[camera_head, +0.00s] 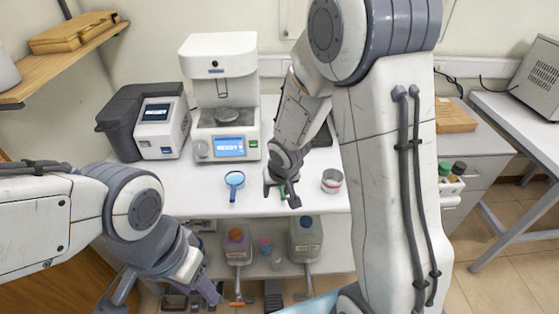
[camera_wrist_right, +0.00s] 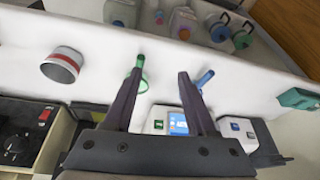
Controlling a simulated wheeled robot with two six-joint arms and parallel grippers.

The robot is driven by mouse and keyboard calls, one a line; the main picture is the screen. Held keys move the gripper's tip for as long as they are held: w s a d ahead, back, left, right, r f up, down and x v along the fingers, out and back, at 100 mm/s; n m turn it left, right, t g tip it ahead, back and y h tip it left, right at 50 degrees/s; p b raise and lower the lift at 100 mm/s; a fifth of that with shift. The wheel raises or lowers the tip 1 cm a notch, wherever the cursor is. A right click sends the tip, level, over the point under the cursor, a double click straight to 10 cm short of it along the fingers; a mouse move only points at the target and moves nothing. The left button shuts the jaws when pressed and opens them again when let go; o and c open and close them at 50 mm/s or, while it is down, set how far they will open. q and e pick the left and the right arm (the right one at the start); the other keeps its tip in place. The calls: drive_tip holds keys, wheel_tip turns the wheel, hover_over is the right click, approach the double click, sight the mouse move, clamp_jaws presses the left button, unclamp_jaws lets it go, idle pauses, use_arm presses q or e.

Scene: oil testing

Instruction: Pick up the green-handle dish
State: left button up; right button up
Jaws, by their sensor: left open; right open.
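The green-handle dish (camera_wrist_right: 140,62) lies on the white table, its ring partly behind one finger of my right gripper (camera_wrist_right: 160,75) in the right wrist view. In the head view that gripper (camera_head: 281,197) is over the dish and hides most of it; only a bit of green shows. My right gripper is open, its jaws pointing down at the table. The dish appears at the left fingertip in the wrist view, not clearly between the fingers; contact cannot be told. My left gripper (camera_head: 162,298) is open and empty at the lower left, away from the dish.
A blue-handle dish (camera_head: 235,181) lies to the left on the table. A red-and-white can (camera_head: 332,181) stands close to the right. A white testing machine (camera_head: 222,100) and a grey-white device (camera_head: 160,128) stand behind. Bottles (camera_head: 305,240) stand on a shelf below.

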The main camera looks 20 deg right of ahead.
drive_tip(key=w+d+f+m, duration=0.1)
drive_tip(key=w+d+f, duration=0.1)
drive_tip(key=f, duration=0.1)
drive_tip(key=w+d+f+m+p, duration=0.1)
drive_tip(key=w+d+f, duration=0.2)
drive_tip(key=shift+d+m+t+y, duration=0.15)
drive_tip(key=shift+m+t+y, duration=0.15)
drive_tip(key=shift+t, duration=0.1)
drive_tip(key=shift+a+p+x, duration=0.1)
drive_tip(key=shift+p+x, duration=0.3)
drive_tip(key=shift+x, duration=1.1)
drive_tip(key=shift+a+p+x, duration=0.15)
drive_tip(key=shift+p+x, duration=0.25)
drive_tip(key=shift+x, duration=1.15)
use_arm(q)
wheel_tip(320, 180, up, 4)
drive_tip(key=shift+r, duration=0.15)
use_arm(e)
drive_tip(key=shift+w, duration=0.1)
clamp_jaws()
